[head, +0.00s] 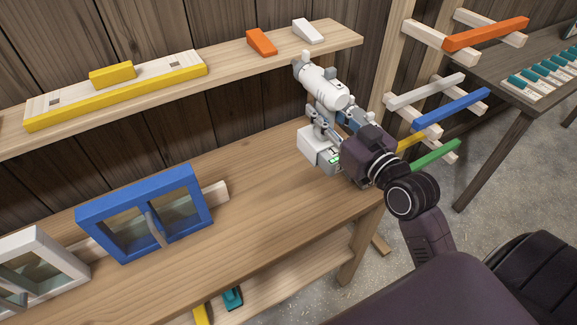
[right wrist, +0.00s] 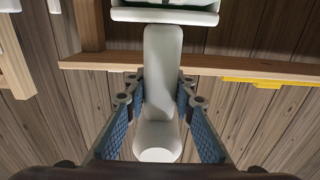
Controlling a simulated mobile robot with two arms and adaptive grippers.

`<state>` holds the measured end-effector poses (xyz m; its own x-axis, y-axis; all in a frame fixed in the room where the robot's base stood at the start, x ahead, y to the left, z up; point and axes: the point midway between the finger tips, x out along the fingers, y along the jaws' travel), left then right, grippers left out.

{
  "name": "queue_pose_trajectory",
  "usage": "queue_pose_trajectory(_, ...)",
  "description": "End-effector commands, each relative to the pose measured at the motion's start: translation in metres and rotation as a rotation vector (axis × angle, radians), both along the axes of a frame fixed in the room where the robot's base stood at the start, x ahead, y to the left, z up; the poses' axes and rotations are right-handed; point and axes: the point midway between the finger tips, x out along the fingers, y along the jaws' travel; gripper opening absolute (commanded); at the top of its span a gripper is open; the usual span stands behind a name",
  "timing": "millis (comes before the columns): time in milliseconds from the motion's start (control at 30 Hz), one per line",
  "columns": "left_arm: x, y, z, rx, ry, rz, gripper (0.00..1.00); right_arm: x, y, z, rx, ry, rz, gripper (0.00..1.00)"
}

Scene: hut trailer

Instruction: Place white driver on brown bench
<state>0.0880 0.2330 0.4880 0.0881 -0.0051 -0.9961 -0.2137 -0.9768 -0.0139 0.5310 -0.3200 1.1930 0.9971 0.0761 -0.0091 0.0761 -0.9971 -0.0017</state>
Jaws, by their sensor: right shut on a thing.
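The white driver (head: 325,88) is upright at the right end of the brown bench (head: 262,195), in front of the upper shelf's end. Its boxy base (head: 315,146) points down over the bench top; I cannot tell if it touches. My right gripper (head: 332,118) is shut on the driver's handle, reaching in from the right. In the right wrist view, the white handle (right wrist: 163,75) runs between the blue-padded fingers of the gripper (right wrist: 158,92), with the base at the top edge. My left gripper is not in view.
A blue frame (head: 140,205) and a white frame (head: 40,265) stand on the bench's left part. The bench middle is clear. The upper shelf (head: 225,58) holds yellow, orange and white pieces. A rack with coloured bars (head: 450,107) stands right of the bench.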

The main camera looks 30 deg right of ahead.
Motion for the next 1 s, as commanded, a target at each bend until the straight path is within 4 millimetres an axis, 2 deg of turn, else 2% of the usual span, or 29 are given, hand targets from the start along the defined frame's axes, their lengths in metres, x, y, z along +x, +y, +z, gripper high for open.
queue_pose_trajectory(300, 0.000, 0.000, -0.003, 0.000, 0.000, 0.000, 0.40, -0.001, -0.001, -0.075, -0.001, 0.000, -0.002, 0.00)
queue_pose_trajectory(500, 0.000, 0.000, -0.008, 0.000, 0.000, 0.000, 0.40, 0.000, 0.000, -0.116, -0.002, -0.003, 0.000, 0.00)
queue_pose_trajectory(600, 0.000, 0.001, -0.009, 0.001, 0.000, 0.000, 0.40, 0.000, 0.000, -0.129, -0.002, -0.005, -0.002, 0.00)
queue_pose_trajectory(800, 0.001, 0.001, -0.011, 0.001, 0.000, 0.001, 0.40, 0.000, 0.000, -0.140, -0.001, -0.008, -0.002, 0.00)
queue_pose_trajectory(1000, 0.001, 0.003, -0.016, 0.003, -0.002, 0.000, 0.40, 0.001, 0.000, -0.169, -0.002, -0.005, -0.001, 0.00)
